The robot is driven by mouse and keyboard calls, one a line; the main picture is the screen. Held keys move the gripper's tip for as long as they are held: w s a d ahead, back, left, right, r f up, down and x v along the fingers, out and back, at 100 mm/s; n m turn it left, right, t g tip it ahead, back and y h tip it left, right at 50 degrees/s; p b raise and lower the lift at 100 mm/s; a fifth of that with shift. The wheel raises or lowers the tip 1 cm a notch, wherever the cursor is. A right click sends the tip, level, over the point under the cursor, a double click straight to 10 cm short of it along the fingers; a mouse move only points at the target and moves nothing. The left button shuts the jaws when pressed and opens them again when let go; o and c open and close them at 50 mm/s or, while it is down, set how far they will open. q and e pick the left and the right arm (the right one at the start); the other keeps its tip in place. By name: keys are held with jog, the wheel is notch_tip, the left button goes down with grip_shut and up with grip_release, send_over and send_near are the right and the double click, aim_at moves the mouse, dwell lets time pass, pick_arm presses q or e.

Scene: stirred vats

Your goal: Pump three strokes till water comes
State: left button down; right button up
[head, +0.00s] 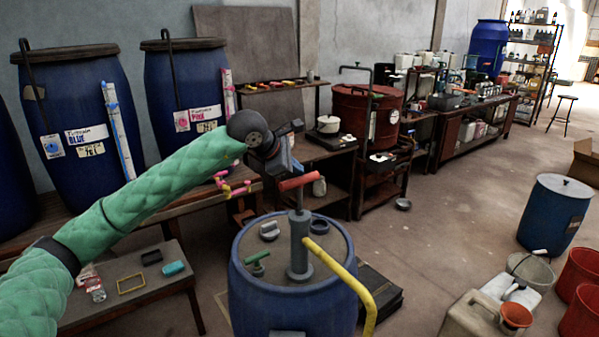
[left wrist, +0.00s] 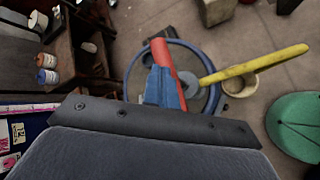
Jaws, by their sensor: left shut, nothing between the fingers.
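The hand pump is a grey cylinder (head: 299,246) standing upright on the lid of a blue drum (head: 285,300). Its red crossbar handle (head: 299,181) is on a short rod just above the cylinder. A yellow spout (head: 345,272) curves out to the right and down. My left gripper (head: 291,167) is shut with nothing held, right at the red handle. In the left wrist view the blue fingers (left wrist: 163,92) overlap the red handle (left wrist: 170,62); I cannot tell whether they touch it. The yellow spout (left wrist: 255,63) also shows there. My right gripper is not in view.
A low table (head: 130,300) with small items stands left of the drum. A beige jerrycan (head: 470,318) and red buckets (head: 578,270) are at the lower right. Big blue barrels (head: 75,120) and a red vat (head: 366,120) line the back. The middle floor is clear.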

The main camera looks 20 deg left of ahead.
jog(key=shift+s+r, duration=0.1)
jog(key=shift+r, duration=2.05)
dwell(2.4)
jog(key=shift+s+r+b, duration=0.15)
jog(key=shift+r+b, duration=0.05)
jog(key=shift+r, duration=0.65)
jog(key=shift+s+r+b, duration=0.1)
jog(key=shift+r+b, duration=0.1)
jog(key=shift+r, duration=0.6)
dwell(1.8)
